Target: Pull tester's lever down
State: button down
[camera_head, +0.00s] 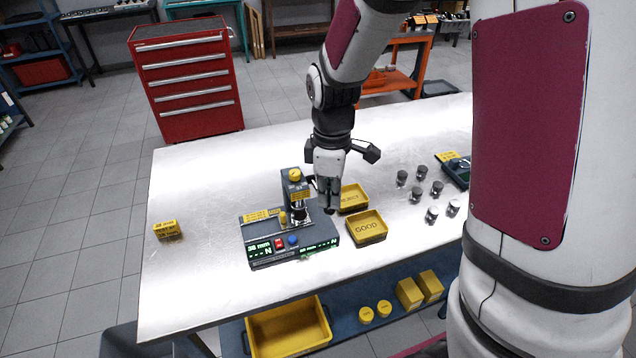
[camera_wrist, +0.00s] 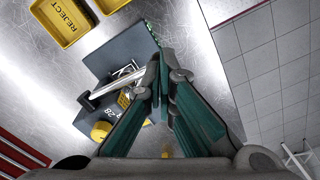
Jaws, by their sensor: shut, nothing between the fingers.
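The tester (camera_head: 290,252) is a dark box on the metal table, with green displays, red and blue buttons and an upright column with a yellow cap (camera_head: 295,175). My gripper (camera_head: 330,209) points down just right of the column, its fingers closed and empty. In the wrist view the gripper (camera_wrist: 166,75) is over the tester (camera_wrist: 135,45). A silver bar with a dark end, apparently the lever (camera_wrist: 118,82), lies left of the fingertips. I cannot tell whether the fingers touch it. The lever is hard to make out in the head view.
Yellow trays marked GOOD (camera_head: 367,228) and REJECT (camera_head: 353,197) stand close right of the tester. Several small metal cylinders (camera_head: 417,194) and another dark device (camera_head: 455,170) are farther right. A yellow block (camera_head: 167,229) lies left. The table's left part is mostly clear.

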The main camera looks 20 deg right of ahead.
jog(key=shift+f, duration=0.15)
jog(key=shift+s+f, duration=0.15)
jog(key=shift+f, duration=0.65)
jog(key=shift+f+b, duration=0.4)
jog(key=shift+f, duration=0.25)
jog(key=shift+r, duration=0.25)
jog(key=shift+w+r+p, duration=0.2)
jog(key=shift+r+p, duration=0.85)
jog(key=shift+r, duration=1.4)
jog(key=shift+w+r+p, duration=0.15)
jog(key=shift+r+p, duration=0.85)
jog(key=shift+r, duration=1.4)
